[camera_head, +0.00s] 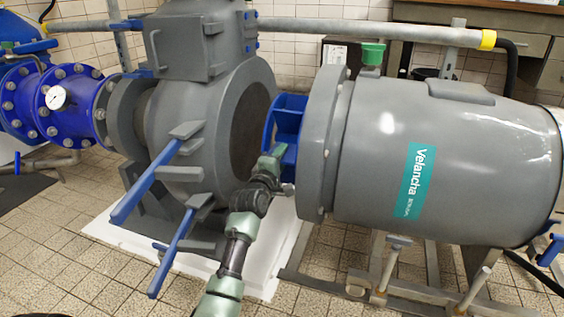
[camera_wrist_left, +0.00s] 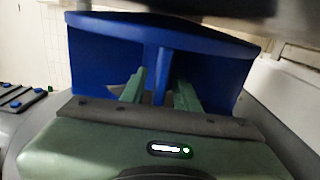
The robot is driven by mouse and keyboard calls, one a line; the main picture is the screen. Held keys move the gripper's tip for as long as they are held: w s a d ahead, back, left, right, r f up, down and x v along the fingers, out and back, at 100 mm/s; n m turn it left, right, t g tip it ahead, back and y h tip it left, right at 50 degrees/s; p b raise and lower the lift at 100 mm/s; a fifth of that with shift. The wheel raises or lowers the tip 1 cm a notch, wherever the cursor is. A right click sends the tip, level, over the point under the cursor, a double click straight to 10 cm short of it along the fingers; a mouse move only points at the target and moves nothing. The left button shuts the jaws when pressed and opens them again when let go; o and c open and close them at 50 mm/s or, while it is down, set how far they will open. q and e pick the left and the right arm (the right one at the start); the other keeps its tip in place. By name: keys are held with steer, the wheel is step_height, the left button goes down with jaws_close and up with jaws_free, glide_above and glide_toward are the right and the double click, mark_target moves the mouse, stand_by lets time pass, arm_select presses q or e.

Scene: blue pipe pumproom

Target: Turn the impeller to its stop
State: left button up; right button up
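The blue impeller (camera_head: 287,117) sits in the gap between the grey pump casing and the grey motor. In the left wrist view its blue vanes and curved rim (camera_wrist_left: 160,35) fill the upper middle. My left gripper (camera_head: 276,152) reaches into the impeller from the front. In the left wrist view its two green fingers (camera_wrist_left: 160,88) stand apart, one on each side of a blue vane (camera_wrist_left: 161,72). Gaps seem to show between the vane and both fingers. The fingertips are partly in shadow. My right gripper is not in view.
The grey pump casing (camera_head: 217,115) stands left, with two blue-handled bars (camera_head: 146,188) sticking out toward me. The grey motor (camera_head: 455,155) is close on the right. A white sheet (camera_head: 262,282) lies on the tiled floor below. Blue flanged pipe (camera_head: 70,105) is at far left.

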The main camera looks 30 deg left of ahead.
arm_select(q)
steer(key=shift+c, duration=0.3)
jaws_close()
stand_by(1.2)
